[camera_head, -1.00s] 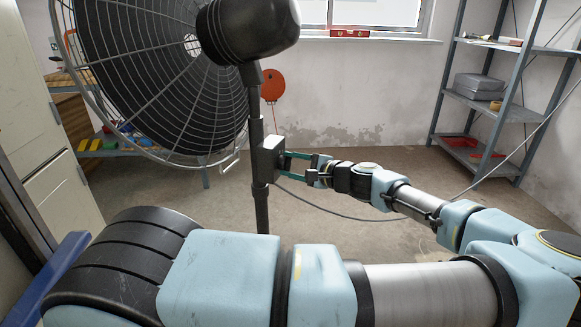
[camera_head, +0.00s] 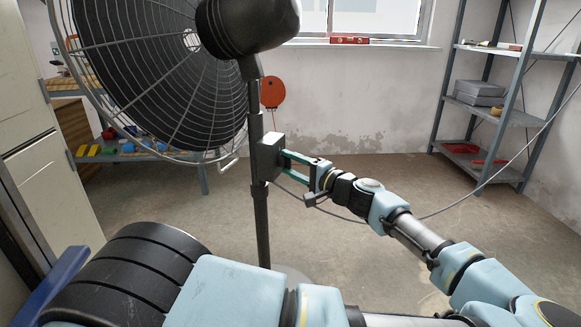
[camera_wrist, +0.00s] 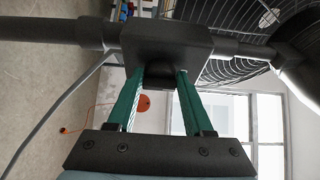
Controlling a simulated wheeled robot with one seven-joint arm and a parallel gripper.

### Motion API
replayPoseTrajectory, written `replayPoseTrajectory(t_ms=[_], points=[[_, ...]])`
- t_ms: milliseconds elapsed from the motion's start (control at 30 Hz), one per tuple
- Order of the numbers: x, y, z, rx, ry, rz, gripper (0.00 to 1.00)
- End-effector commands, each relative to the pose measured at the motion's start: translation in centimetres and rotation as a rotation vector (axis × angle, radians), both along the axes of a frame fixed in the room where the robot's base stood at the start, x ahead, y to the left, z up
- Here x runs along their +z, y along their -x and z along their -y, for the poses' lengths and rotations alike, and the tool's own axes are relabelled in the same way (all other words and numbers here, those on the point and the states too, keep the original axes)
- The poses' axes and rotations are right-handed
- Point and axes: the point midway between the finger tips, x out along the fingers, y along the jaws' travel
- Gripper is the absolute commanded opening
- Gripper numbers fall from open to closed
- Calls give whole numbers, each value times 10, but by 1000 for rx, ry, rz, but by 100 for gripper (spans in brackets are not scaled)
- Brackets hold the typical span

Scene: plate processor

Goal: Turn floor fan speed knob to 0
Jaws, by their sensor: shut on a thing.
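The floor fan (camera_head: 165,60) stands at the left of the head view, with a dark control box (camera_head: 268,157) on its pole. The same control box (camera_wrist: 165,40) is at the top of the wrist view. My gripper (camera_head: 284,160) reaches the box from the right, its two green fingers touching the box side. In the wrist view, my gripper (camera_wrist: 158,74) has its fingers on either side of the dark knob (camera_wrist: 154,76), shut on it. The knob's marks and setting cannot be read. In the head view the knob is hidden.
A cable (camera_head: 520,145) hangs across the right side. A metal shelf (camera_head: 500,115) stands at the back right, and a low shelf (camera_head: 135,157) with coloured items stands behind the fan. A pale cabinet (camera_head: 45,170) is at the left. The floor between is clear.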

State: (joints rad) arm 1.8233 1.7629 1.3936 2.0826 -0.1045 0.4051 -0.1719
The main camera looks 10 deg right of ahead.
Motion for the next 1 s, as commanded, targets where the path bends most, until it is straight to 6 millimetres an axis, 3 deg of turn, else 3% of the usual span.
replayPoseTrajectory(t_ms=[333, 367, 567, 867, 1000], points=[[-2, 1, 0, 1, 4, 0, 0], [-2, 1, 0, 1, 4, 0, 55], [-1, 0, 0, 1, 2, 0, 77], [-1, 1, 1, 0, 2, 0, 79], [-1, 11, 10, -2, 3, 1, 79]])
